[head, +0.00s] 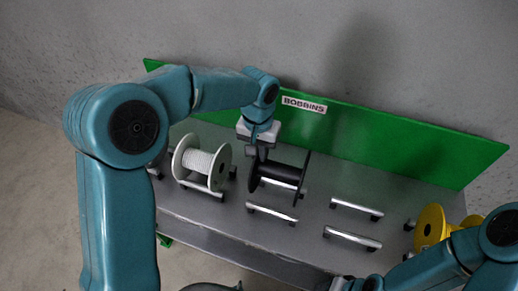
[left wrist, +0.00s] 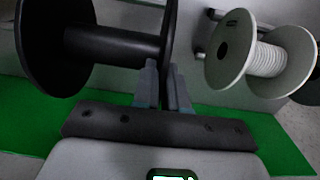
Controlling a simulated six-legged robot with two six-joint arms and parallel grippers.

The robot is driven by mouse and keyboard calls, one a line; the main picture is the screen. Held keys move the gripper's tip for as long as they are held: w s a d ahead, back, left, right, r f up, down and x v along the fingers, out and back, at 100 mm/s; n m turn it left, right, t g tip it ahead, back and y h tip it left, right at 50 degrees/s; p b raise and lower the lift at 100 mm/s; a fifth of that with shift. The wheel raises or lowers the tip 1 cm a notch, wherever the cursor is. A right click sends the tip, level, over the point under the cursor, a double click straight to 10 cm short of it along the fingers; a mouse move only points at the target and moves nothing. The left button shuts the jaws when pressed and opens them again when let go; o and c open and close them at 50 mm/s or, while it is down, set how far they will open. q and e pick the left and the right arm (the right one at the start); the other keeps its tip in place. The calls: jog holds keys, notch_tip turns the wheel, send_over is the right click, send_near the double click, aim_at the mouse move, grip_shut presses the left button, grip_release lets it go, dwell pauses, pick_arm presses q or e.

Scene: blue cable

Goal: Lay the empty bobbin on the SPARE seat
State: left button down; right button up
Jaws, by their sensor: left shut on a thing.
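The black bobbin (head: 279,174) has a bare dark core and two flanges. It is at the middle of the grey bench, by a silver rail (head: 272,212); I cannot tell whether it rests there or hangs just above. My left gripper (head: 257,143) reaches it from behind and is shut on its left flange. In the left wrist view the fingers (left wrist: 164,92) pinch the rim of the black bobbin (left wrist: 110,45). To its right is an empty rail pair (head: 352,238). No SPARE label is legible. My right gripper (head: 350,284) is at the bottom edge, partly cut off, its jaws unclear.
A bobbin of white cord (head: 200,164) stands close left of the black one, and also shows in the left wrist view (left wrist: 262,60). A yellow bobbin (head: 431,226) stands at the right near my right arm. A green back panel (head: 400,142) labelled BOBBINS runs behind.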

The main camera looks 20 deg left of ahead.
aim_at(259, 168)
pick_arm(q)
jog(key=shift+f+b, duration=2.15)
jog(key=shift+f, duration=0.85)
jog(key=shift+f+b, duration=0.55)
jog(key=shift+f, duration=0.15)
jog(key=c, duration=1.1)
grip_release()
notch_tip(259, 168, up, 16)
jog(key=shift+a+r+p, duration=0.1)
jog(key=shift+r+p, duration=0.1)
jog(key=shift+p, duration=0.25)
